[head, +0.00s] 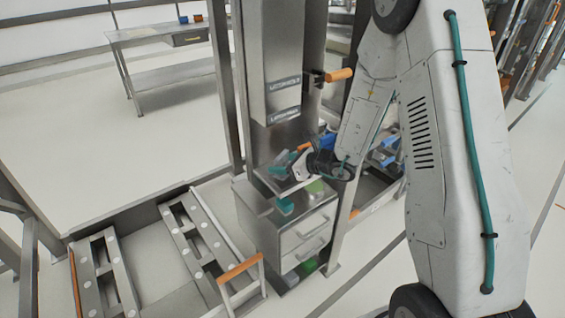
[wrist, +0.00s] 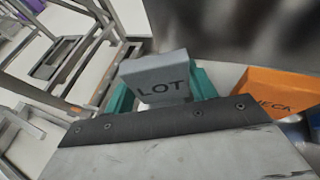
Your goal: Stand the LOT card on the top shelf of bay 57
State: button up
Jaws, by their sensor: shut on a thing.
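The LOT card (wrist: 158,72) is a grey block with dark LOT lettering on the face toward the wrist camera. My gripper (wrist: 162,90) is shut on it, with one teal finger on each side. In the head view my gripper (head: 281,188) is over a grey drawer cabinet, at the foot of a steel column. The card cannot be made out clearly there. No bay number 57 can be read in either view, so I cannot tell which shelf is the top shelf of bay 57.
An orange block (wrist: 275,92) with partly hidden lettering is right of the card. The drawer cabinet (head: 300,235) stands below my gripper; blue bins (head: 385,150) are to the right. The steel column (head: 270,60) rises behind. A steel table (head: 165,35) stands far left, with open floor before it.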

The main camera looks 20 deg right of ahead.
jog(key=shift+f, duration=0.5)
jog(key=o, duration=1.2)
jog(key=shift+c, duration=0.2)
